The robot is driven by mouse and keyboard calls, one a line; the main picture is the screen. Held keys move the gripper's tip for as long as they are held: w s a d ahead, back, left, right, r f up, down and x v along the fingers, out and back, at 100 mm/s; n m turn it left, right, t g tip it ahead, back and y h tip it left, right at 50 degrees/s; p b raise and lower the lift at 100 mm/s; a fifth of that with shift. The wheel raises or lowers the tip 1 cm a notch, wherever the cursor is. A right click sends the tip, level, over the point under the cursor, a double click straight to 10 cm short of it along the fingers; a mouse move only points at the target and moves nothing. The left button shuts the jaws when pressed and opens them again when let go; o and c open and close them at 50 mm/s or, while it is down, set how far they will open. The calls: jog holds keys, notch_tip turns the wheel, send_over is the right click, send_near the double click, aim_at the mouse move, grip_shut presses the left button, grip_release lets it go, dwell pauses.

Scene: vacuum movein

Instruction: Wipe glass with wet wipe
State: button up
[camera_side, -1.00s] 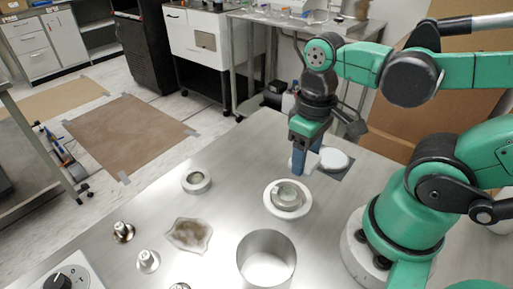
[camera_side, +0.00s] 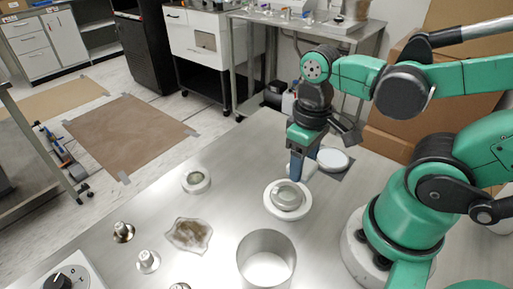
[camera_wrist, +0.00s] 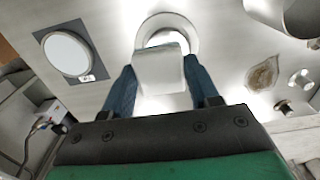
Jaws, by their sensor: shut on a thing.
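A round glass (camera_side: 287,195) sits in a white ring-shaped holder (camera_side: 272,207) near the middle of the metal table. My gripper (camera_side: 296,178) points down just above the back edge of the holder. In the wrist view its blue fingers (camera_wrist: 160,75) are shut on a white wipe (camera_wrist: 158,66). The wipe covers part of the holder (camera_wrist: 190,32) there, and the fingers mostly hide it in the side view. I cannot tell whether the wipe touches the glass.
A white disc (camera_side: 333,158) on a dark square lies behind to the right. An open metal cylinder (camera_side: 267,236) stands in front. A brown-stained sheet (camera_side: 190,235), small metal knobs (camera_side: 148,261) and a round ring piece (camera_side: 196,181) lie to the left. Bare table lies between them.

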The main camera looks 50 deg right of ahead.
aim_at(297, 195)
jog(key=shift+f, duration=2.75)
jog(key=shift+w+f, duration=0.25)
jog(key=shift+f, duration=0.1)
jog(key=shift+w+a+f, duration=0.1)
jog(key=shift+w+a, duration=0.15)
jog(key=shift+w, duration=0.2)
jog(key=shift+w+a, duration=0.3)
jog(key=shift+w, duration=0.4)
jog(key=shift+w+a, duration=0.25)
jog(key=shift+w, duration=0.4)
jog(key=s, duration=0.1)
jog(key=s+d, duration=0.1)
jog(key=s, duration=0.2)
jog(key=shift+d, duration=0.3)
notch_tip(297, 195, up, 3)
jog(key=shift+s+f, duration=0.1)
jog(key=shift+s, duration=0.05)
jog(key=shift+r, duration=2.65)
